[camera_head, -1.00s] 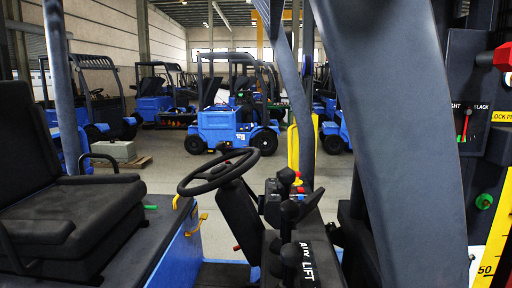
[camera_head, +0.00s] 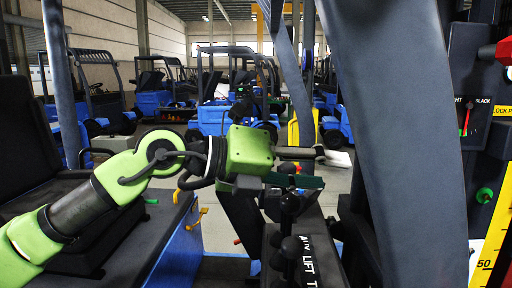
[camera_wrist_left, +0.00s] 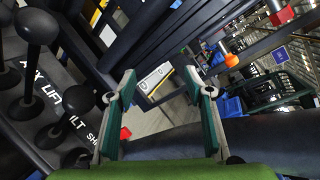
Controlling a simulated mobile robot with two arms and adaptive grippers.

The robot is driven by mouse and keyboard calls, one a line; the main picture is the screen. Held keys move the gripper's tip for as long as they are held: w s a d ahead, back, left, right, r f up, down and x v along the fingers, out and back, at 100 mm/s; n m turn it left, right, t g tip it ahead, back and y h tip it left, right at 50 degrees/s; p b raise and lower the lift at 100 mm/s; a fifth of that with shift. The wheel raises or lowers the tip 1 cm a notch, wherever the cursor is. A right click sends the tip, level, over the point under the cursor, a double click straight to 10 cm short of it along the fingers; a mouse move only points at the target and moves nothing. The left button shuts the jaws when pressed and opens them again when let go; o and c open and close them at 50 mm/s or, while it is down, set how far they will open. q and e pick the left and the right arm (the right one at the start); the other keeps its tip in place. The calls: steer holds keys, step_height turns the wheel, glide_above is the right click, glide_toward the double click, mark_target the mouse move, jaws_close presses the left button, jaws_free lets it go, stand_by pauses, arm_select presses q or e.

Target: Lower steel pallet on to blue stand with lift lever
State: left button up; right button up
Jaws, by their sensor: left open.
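My left gripper (camera_head: 318,168) is open and empty above the lever console. It also shows in the left wrist view (camera_wrist_left: 160,92), with its two green fingers apart and nothing between them. Black ball-topped levers stand on the console, a nearer one (camera_head: 292,248) and a farther one (camera_head: 290,204), both below the gripper. The printed LIFT label (camera_head: 308,270) is beside them; I cannot tell surely which knob it belongs to. In the left wrist view, a lever knob (camera_wrist_left: 80,98) is left of the fingers, apart from them. I cannot make out the steel pallet or blue stand. My right gripper is not in view.
A thick dark post (camera_head: 385,130) rises right of the gripper. A gauge panel (camera_head: 468,118) and a yellow scale (camera_head: 492,245) are at the right edge. A black seat (camera_head: 60,215) is at left. Blue forklifts (camera_head: 225,118) stand behind.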

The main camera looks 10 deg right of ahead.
mark_target(284, 166)
arm_select(q)
steer(key=w+a+t+y, duration=0.2)
steer(key=w+a, duration=0.1)
steer(key=w+a+t+y, duration=0.1)
steer(key=w+a+y, duration=0.1)
steer(key=shift+r+n, duration=0.3)
steer(key=shift+r, duration=0.1)
steer(key=w+a+r+t+y, duration=0.2)
steer(key=w+a+y, duration=0.1)
steer(key=a, duration=0.2)
steer(key=shift+n, duration=0.4)
steer(key=p+x, duration=0.3)
steer(key=x, duration=0.3)
steer(key=shift+w+d+f, duration=0.15)
steer(key=shift+d, duration=0.25)
steer(key=b+x, duration=0.1)
steer(key=x, duration=0.3)
steer(key=shift+f, duration=0.1)
steer(key=shift+w+d+f, duration=0.35)
steer(key=shift+d, duration=0.05)
steer(key=c, duration=0.9)
